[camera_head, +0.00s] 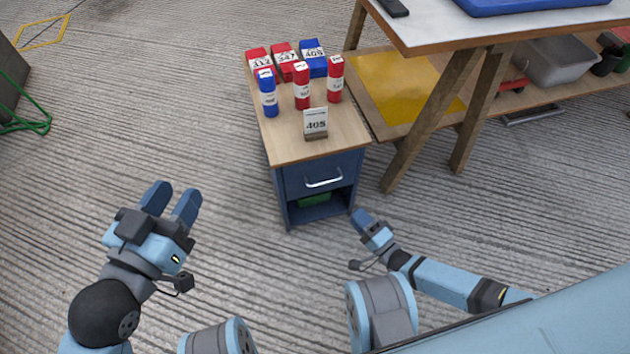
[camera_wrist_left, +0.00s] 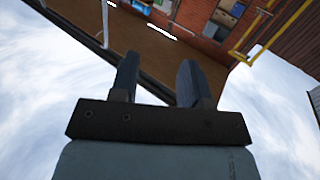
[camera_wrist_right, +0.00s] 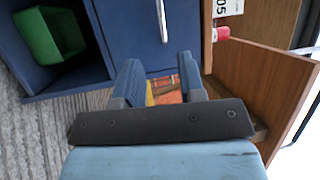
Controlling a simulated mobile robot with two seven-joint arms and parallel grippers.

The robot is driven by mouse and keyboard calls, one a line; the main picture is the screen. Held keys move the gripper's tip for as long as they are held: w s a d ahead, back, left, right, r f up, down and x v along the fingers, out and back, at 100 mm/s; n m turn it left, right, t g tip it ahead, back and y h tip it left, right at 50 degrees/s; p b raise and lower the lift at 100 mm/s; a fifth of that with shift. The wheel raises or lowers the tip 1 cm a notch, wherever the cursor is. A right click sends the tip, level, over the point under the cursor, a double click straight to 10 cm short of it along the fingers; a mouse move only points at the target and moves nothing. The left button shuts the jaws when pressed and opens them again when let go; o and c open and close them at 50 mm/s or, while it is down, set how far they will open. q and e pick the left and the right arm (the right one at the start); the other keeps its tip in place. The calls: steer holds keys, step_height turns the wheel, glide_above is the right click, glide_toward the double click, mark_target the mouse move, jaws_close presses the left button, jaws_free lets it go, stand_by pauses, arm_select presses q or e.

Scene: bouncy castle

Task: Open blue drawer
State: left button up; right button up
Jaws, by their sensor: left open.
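The blue drawer (camera_head: 305,178) is the upper part of a small wood-topped cabinet and looks shut. Its silver bar handle (camera_head: 323,181) faces me. In the right wrist view the drawer front (camera_wrist_right: 132,30) and the handle (camera_wrist_right: 162,22) are at the top, beyond the fingers. My right gripper (camera_head: 360,216) is low, in front and to the right of the cabinet. Its fingers (camera_wrist_right: 162,85) are apart with nothing between them, clear of the handle. My left gripper (camera_head: 173,198) is raised at the left, open and empty, away from the cabinet; its open fingers (camera_wrist_left: 157,80) show in the left wrist view.
The cabinet top (camera_head: 285,148) holds several red and blue packages and a "405" card (camera_head: 316,122). Below the drawer is an open compartment with a green bin (camera_head: 313,199). A trestle table (camera_head: 425,35) stands close on the right. The floor left of the cabinet is clear.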

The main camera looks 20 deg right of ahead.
mark_target(327, 181)
steer(key=b+x, duration=0.4)
steer(key=x, duration=0.9)
steer(key=shift+w+a+r, duration=0.1)
steer(key=shift+w+a, duration=0.05)
steer(key=shift+w, duration=0.25)
arm_select(q)
steer(key=m, duration=0.1)
steer(key=w+a+m+t, duration=0.1)
steer(key=shift+w+r+m+h, duration=0.3)
steer(key=shift+m+h, duration=0.1)
arm_select(e)
steer(key=shift+c, duration=0.5)
jaws_close()
